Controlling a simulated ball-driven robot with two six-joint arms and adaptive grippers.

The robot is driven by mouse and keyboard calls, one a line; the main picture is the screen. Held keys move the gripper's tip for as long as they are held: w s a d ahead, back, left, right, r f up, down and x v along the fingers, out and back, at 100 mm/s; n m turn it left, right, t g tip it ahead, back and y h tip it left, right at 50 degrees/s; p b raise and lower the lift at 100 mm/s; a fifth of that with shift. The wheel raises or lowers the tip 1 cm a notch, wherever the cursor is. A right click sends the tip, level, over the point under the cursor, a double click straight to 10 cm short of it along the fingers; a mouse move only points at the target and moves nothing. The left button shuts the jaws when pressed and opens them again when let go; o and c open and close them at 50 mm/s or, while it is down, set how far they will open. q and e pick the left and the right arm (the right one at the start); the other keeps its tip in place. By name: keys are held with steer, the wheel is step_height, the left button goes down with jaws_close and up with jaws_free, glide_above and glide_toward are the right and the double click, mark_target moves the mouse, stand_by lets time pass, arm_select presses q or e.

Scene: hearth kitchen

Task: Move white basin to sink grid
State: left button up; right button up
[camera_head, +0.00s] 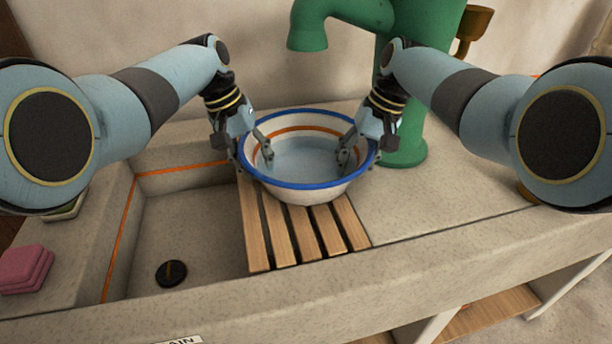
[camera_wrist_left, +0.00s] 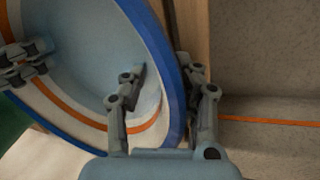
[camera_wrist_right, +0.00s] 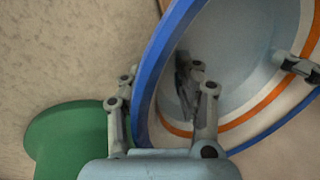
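The white basin (camera_head: 310,194) has a blue rim and an orange band. It is upright over the back part of the wooden slatted sink grid (camera_head: 283,240) and appears to rest on it. My left gripper (camera_head: 252,155) straddles the basin's left rim, one finger inside and one outside; the left wrist view shows its fingers (camera_wrist_left: 160,78) spread around the wall. My right gripper (camera_head: 357,152) straddles the right rim the same way, with its fingers (camera_wrist_right: 158,80) spread in the right wrist view. Both look open. Where the inner fingertips meet the wall is unclear.
A green tap (camera_head: 405,140) stands right behind the basin, close to my right gripper. The sink bowl (camera_head: 200,235) with a dark drain plug (camera_head: 171,273) lies open at left. Pink sponges (camera_head: 25,268) lie on the left ledge. The right counter (camera_head: 440,195) is clear.

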mark_target(369, 144)
arm_select(q)
steer(key=o, duration=0.8)
arm_select(e)
steer(key=shift+w+d, duration=0.1)
arm_select(q)
steer(key=shift+a, duration=0.1)
arm_select(e)
steer(key=o, duration=0.4)
arm_select(q)
steer(key=v, duration=1.1)
steer(key=shift+r, duration=0.4)
arm_select(e)
steer(key=shift+r, duration=0.1)
arm_select(q)
steer(key=shift+s+a, duration=0.1)
arm_select(e)
steer(key=v, duration=0.7)
steer(key=shift+r, duration=0.25)
arm_select(q)
steer(key=shift+r, duration=0.1)
arm_select(e)
steer(key=shift+r, duration=0.1)
